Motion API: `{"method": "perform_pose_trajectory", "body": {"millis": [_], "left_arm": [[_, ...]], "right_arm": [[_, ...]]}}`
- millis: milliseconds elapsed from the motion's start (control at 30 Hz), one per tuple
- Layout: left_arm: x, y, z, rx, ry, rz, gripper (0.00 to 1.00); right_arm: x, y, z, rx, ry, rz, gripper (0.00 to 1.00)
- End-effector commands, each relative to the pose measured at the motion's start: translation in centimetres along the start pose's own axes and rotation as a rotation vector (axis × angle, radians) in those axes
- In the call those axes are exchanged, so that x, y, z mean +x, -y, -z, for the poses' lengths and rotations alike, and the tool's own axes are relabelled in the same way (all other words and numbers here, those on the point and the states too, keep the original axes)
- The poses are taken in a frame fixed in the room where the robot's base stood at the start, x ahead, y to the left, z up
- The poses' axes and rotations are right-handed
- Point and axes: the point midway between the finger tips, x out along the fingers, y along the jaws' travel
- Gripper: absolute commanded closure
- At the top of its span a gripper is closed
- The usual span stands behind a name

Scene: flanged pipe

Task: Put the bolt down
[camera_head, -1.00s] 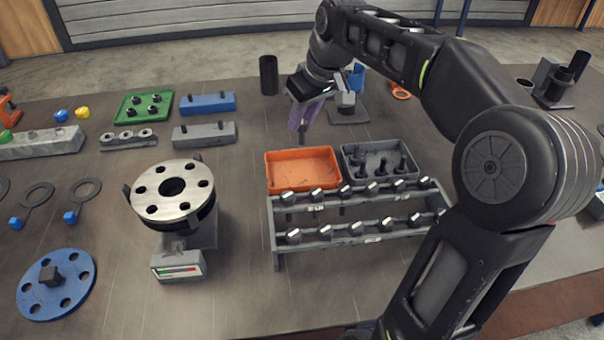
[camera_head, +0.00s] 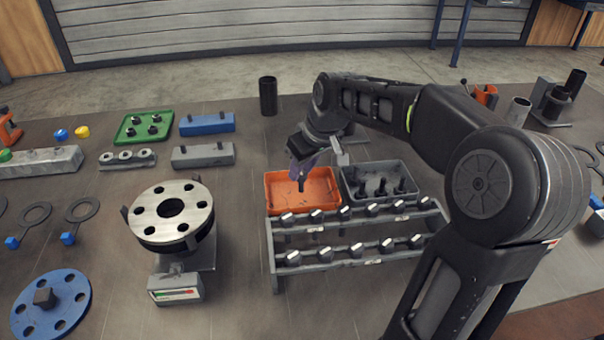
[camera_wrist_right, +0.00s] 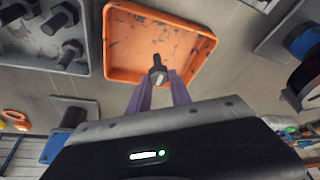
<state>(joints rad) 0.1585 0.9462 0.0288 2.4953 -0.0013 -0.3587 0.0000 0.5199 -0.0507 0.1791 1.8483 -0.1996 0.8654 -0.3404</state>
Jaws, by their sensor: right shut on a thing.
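My right gripper (camera_head: 301,178) is over the orange tray (camera_head: 330,203), with its purple fingers pointing down. The fingers are shut on a dark bolt (camera_wrist_right: 157,70), which shows between the fingertips in the right wrist view. The bolt (camera_head: 301,185) also shows small below the fingers in the head view. The orange tray (camera_wrist_right: 112,62) looks otherwise empty in the right wrist view. Whether the bolt touches the tray floor cannot be told. My left gripper is not in view.
A grey tray (camera_head: 350,190) with several upright dark bolts stands directly right of the orange tray. A two-tier grey rack (camera_head: 272,240) with several bolts stands in front. A flange on a stand (camera_head: 172,208) is to the left. Table between them is clear.

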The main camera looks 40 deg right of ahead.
Motion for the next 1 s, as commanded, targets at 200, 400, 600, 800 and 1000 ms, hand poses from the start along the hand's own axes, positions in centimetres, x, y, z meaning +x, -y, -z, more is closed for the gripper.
{"method": "perform_pose_trajectory", "body": {"millis": [200, 400, 600, 800, 1000], "left_arm": [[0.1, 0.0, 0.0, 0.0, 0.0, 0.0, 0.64], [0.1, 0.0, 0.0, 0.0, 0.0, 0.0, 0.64], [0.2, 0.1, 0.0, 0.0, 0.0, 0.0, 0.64], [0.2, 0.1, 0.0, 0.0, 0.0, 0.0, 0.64], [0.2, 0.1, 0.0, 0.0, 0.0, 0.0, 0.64]], "right_arm": [[1.7, 0.0, -0.7, 0.0, 0.0, 0.0, 1.0], [1.7, 0.0, -0.7, 0.0, 0.0, 0.0, 1.0], [1.9, 0.0, -0.8, 0.0, 0.0, 0.0, 0.69], [1.9, 0.0, -0.8, 0.0, 0.001, 0.0, 0.53], [1.9, 0.0, -0.8, 0.0, 0.001, 0.0, 0.53]]}}
